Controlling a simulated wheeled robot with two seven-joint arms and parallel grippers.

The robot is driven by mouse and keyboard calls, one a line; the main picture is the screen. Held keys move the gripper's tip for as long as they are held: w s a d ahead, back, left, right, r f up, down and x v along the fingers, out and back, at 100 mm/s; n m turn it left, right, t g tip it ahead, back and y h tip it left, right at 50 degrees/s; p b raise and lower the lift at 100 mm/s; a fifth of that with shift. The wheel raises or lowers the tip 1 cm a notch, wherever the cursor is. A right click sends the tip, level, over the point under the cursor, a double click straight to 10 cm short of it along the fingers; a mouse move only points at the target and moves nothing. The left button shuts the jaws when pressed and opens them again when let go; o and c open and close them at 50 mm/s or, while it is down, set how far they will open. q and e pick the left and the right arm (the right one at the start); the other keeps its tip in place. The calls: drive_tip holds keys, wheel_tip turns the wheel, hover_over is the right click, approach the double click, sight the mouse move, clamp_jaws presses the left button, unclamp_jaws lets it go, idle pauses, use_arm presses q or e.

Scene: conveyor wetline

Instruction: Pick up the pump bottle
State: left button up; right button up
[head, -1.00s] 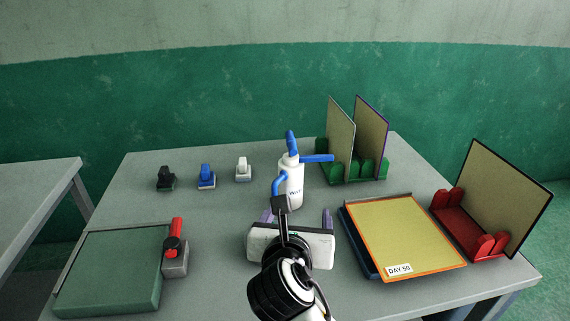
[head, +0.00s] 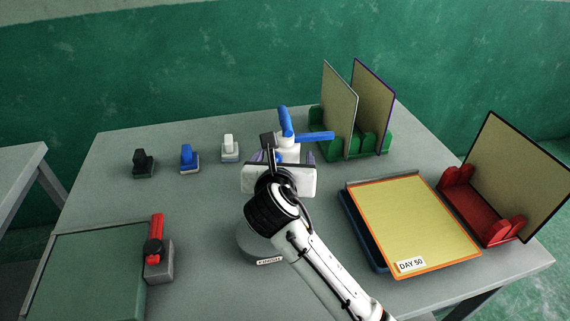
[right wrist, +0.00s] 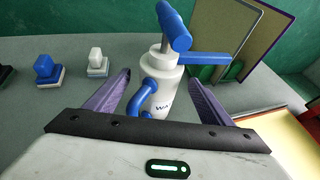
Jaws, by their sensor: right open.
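The pump bottle (head: 289,147) is white with a blue pump head, a blue side spout and a blue bent tube. It stands upright near the back middle of the table, its lower part hidden behind my right gripper in the head view. In the right wrist view the bottle (right wrist: 160,88) shows part of its dark lettering. My right gripper (head: 285,157) is open. Its two purple fingers stand on either side of the bottle in the right wrist view (right wrist: 159,82), with gaps showing, so it is not gripped. My left gripper is not in view.
A green rack (head: 375,140) with upright panels stands close behind and right of the bottle. Black (head: 144,163), blue (head: 189,158) and white (head: 229,148) stamp-like items stand left. An orange-framed yellow screen (head: 415,225) lies right, near a red rack (head: 480,210). A round grey base (head: 258,246) lies beneath my arm.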

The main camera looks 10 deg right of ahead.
drive_tip(key=x, duration=0.3)
drive_tip(key=shift+w+f, duration=0.15)
drive_tip(key=shift+w, duration=0.15)
drive_tip(key=shift+c, duration=0.3)
clamp_jaws()
